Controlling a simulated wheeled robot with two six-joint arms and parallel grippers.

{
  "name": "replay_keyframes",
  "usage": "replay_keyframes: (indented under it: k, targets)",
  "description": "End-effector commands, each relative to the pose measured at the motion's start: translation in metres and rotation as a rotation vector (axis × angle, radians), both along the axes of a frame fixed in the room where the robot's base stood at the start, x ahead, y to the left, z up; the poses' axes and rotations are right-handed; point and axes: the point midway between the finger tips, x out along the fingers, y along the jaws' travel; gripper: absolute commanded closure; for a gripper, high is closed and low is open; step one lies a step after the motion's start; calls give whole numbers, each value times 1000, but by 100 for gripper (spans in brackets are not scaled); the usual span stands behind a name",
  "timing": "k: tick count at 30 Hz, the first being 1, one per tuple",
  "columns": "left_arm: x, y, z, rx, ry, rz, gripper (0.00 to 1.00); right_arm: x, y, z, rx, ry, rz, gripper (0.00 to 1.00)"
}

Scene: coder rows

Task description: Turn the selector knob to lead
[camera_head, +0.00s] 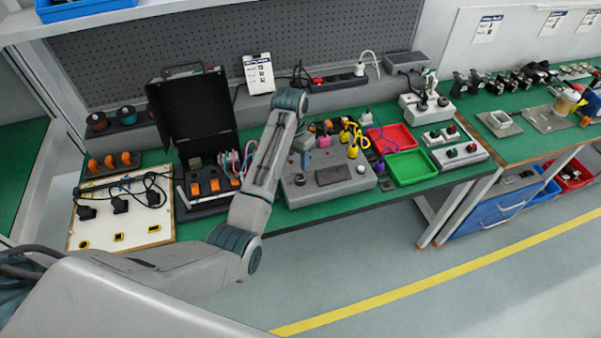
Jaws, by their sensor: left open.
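A grey tester box (296,192) with a dark panel (333,175) on its top stands on the green bench in the middle. Yellow, purple and pink plugs or leads sit at its back and right. I cannot make out the selector knob or its marks for certain; my arm covers part of the box's left side. My left arm reaches up from the lower left and bends down at the wrist. My left gripper (304,158) is open, over the back left of the tester box; its fingertips are small, and I cannot tell whether they touch anything. My right gripper is out of view.
Left of the box are an open black case (195,110) and a white board (120,225) with black plugs. Right of it lie a red tray (392,137), a green tray (410,168) and grey switch boxes (460,153). A power strip (338,83) runs behind.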

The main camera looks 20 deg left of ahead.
Motion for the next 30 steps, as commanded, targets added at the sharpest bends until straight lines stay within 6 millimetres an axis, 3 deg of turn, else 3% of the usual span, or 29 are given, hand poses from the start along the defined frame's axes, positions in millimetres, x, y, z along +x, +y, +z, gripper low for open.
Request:
replay_keyframes:
  k: [4,8,21,30]
  targets:
    - [15,-6,20,-5,16,-26,49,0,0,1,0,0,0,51]
    - [16,-7,17,-6,21,-31,49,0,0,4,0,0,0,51]
    - [13,-11,-59,-5,22,-29,49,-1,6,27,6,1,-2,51]
    - [13,-12,-85,-5,18,-29,49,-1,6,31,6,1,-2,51]
